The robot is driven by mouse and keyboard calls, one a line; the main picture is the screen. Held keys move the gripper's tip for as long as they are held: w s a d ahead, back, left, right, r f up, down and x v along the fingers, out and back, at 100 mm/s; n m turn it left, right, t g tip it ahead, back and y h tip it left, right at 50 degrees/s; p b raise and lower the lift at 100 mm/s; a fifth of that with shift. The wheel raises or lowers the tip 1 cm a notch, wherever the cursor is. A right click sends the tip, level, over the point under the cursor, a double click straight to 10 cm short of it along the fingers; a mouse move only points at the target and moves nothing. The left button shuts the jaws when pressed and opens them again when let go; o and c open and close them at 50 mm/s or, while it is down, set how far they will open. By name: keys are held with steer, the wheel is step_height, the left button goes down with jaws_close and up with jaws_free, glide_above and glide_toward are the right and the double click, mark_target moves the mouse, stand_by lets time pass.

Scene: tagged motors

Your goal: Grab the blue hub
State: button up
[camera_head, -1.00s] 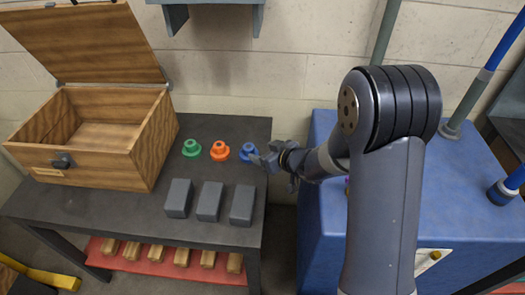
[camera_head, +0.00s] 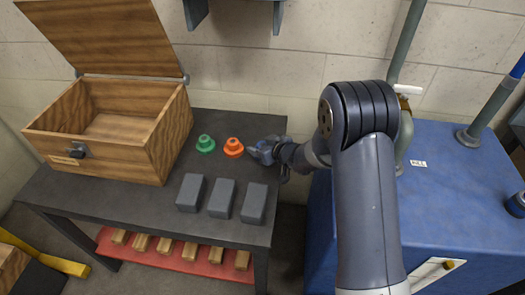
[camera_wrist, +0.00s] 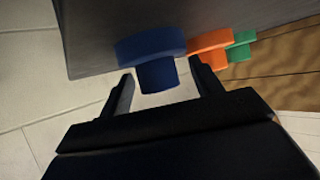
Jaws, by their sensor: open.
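The blue hub (camera_wrist: 155,55) shows in the wrist view as a wide flange with a narrower boss. The boss lies between the two open fingers of my gripper (camera_wrist: 160,85), with a gap visible on the right side. In the head view my gripper (camera_head: 262,152) is at the right end of the row of hubs, at table height. It covers most of the blue hub there. The orange hub (camera_head: 233,148) and the green hub (camera_head: 205,144) stand to its left; the orange hub also shows in the wrist view (camera_wrist: 209,45).
The dark table (camera_head: 120,200) carries an open wooden box (camera_head: 163,140) at left and grey blocks (camera_head: 220,198) in front of the hubs. A blue cabinet (camera_head: 450,190) stands to the right. Wooden pieces lie on a red shelf (camera_head: 170,262) below.

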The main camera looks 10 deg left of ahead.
steer(key=shift+c, duration=0.4)
jaws_close()
